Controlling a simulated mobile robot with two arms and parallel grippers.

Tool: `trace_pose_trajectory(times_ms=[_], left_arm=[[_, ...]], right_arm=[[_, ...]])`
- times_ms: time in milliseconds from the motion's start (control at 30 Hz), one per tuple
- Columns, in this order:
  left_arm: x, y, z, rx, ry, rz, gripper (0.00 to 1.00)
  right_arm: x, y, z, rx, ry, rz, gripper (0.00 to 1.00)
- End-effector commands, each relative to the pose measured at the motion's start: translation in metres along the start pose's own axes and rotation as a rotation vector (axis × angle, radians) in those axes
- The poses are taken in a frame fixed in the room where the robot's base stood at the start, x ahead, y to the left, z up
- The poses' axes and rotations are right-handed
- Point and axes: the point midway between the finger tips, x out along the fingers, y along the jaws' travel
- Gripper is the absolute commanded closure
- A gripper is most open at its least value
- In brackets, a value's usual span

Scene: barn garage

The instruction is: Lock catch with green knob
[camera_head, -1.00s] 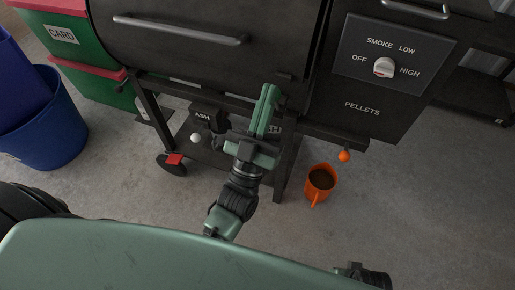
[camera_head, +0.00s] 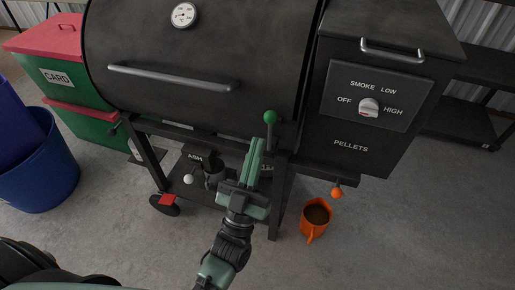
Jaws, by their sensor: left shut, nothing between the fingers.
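The green knob (camera_head: 270,117) sits on a short dark stem at the lower right edge of the black grill barrel (camera_head: 200,85). The stem stands roughly upright, and its lower end is close to my gripper's tips. My left gripper (camera_head: 256,158) is shut and empty, pointing up, with its fingertips just below and left of the green knob. I cannot tell whether the fingers touch the stem. The catch's base is partly hidden behind the gripper. My right gripper is not in view.
A pellet hopper (camera_head: 351,127) with a dial stands right of the barrel. An orange knob (camera_head: 337,192) sticks out below it, above an orange mug (camera_head: 314,219) on the floor. A white knob (camera_head: 188,179) is at lower left. Green bins (camera_head: 90,131) and a blue bucket (camera_head: 40,175) stand left.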

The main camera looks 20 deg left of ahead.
Motion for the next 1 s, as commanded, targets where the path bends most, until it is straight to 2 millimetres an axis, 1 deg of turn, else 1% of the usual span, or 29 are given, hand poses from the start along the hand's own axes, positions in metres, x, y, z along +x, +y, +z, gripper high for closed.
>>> trace_pose_trajectory(times_ms=[33,100,267,833,933,967,1000], left_arm=[[-0.011,0.0,0.002,0.0,-0.004,0.001,1.0],[-0.021,0.0,0.002,0.0,-0.004,0.0,1.0],[-0.034,0.0,0.001,-0.001,-0.002,0.0,1.0],[-0.036,0.0,0.001,-0.001,-0.002,0.0,1.0],[-0.038,0.0,0.01,0.0,-0.042,0.007,1.0],[-0.039,0.0,0.017,0.001,-0.071,0.012,1.0],[-0.043,0.0,0.029,0.002,-0.126,0.02,1.0]], right_arm=[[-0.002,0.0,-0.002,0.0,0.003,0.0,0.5],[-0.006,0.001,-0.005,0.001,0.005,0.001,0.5],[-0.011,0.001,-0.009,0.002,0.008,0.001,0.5],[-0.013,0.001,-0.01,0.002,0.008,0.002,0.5],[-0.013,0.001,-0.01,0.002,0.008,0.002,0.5],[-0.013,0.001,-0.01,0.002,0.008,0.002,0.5],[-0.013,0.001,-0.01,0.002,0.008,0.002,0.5]])
